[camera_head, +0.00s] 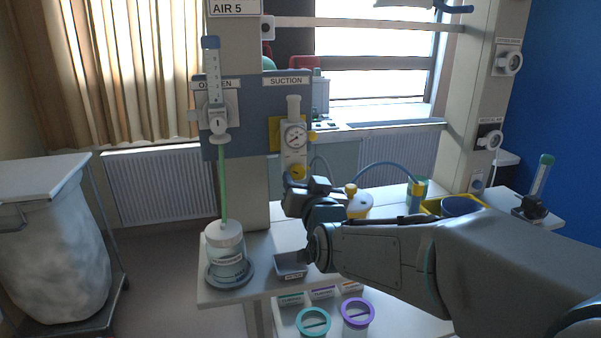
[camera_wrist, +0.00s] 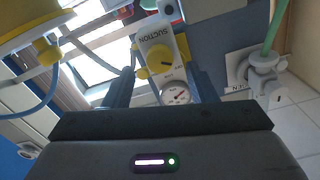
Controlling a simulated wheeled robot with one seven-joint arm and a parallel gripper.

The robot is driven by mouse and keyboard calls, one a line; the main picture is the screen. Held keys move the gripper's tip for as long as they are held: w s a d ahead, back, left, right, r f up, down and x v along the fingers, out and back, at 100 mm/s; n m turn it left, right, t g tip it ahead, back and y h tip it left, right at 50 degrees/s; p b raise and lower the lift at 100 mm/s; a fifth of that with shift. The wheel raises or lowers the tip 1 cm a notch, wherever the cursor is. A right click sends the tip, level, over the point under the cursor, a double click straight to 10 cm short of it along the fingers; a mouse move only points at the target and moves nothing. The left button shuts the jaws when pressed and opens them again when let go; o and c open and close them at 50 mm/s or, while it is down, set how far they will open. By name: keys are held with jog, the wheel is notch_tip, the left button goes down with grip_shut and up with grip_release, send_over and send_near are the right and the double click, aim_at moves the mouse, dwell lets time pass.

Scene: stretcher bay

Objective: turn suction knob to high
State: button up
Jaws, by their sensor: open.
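The suction regulator is a pale block on the wall panel, with a round gauge (camera_head: 295,136) and a yellow knob (camera_head: 298,171) below it. In the wrist view the knob (camera_wrist: 158,58) shows a dark pointer mark, between the SUCTION lettering and the gauge (camera_wrist: 175,93). The scale around the knob is too small to read. My gripper (camera_head: 298,184) is at the knob's lower edge in the head view, partly covering it. In the wrist view the open fingers (camera_wrist: 163,74) stand on either side of the regulator, with nothing between them. Contact cannot be told.
An oxygen flowmeter (camera_head: 217,110) with a green tube is left of the regulator. Below stand a humidifier jar (camera_head: 227,255) and a small grey tray (camera_head: 290,265) on the shelf. A yellow-lidded canister (camera_head: 359,207) with hoses is close right of my gripper.

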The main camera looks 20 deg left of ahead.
aim_at(299, 174)
jog(key=shift+p+x, duration=0.3)
jog(key=shift+x, duration=1.2)
jog(key=c, duration=1)
